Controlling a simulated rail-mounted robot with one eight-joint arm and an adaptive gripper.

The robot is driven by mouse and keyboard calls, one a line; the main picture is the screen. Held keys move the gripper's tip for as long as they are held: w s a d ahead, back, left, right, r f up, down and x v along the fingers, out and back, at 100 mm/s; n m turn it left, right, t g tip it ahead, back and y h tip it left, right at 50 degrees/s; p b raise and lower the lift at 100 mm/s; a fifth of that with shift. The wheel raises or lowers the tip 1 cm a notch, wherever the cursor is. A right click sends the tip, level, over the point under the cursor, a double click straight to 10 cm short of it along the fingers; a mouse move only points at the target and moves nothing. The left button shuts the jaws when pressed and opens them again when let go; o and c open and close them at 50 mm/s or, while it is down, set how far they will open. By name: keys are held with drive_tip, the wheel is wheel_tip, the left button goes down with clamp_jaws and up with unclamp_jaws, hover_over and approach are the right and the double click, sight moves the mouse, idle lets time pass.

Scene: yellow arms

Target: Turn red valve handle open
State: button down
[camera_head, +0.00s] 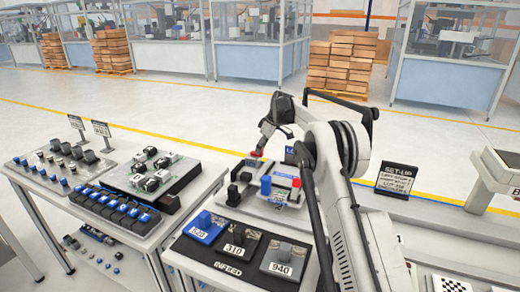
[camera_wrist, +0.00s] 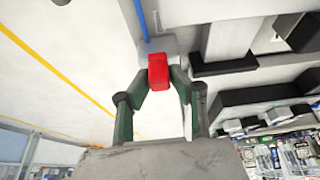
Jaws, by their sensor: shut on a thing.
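The red valve handle (camera_wrist: 159,70) shows in the wrist view as a red block in front of a pale grey body (camera_wrist: 157,48). My gripper (camera_wrist: 161,80) has one dark green finger on each side of it and is shut on it. In the head view the red handle (camera_head: 256,154) is a small red patch just below my gripper (camera_head: 264,144), at the back of the fixture table. The fingertips and the handle's pivot are too small to make out there, so I cannot tell how far it is turned.
A blue and white unit with a red part (camera_head: 296,183) stands close to the right of the handle. Black blocks (camera_head: 236,190) stand in front. The infeed tray (camera_head: 235,248) is nearer, a parts table (camera_head: 110,190) is at the left, and a set-up sign (camera_head: 396,178) at the right.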

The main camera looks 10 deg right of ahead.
idle(0.3)
drive_tip(key=c, duration=1.6)
unclamp_jaws()
drive_tip(key=shift+o, duration=0.2)
drive_tip(key=shift+d+r, duration=0.1)
drive_tip(key=shift+r, duration=0.05)
drive_tip(key=v, duration=1.1)
drive_tip(key=shift+r, duration=0.3)
drive_tip(key=shift+s+d, duration=0.1)
drive_tip(key=shift+s, duration=0.05)
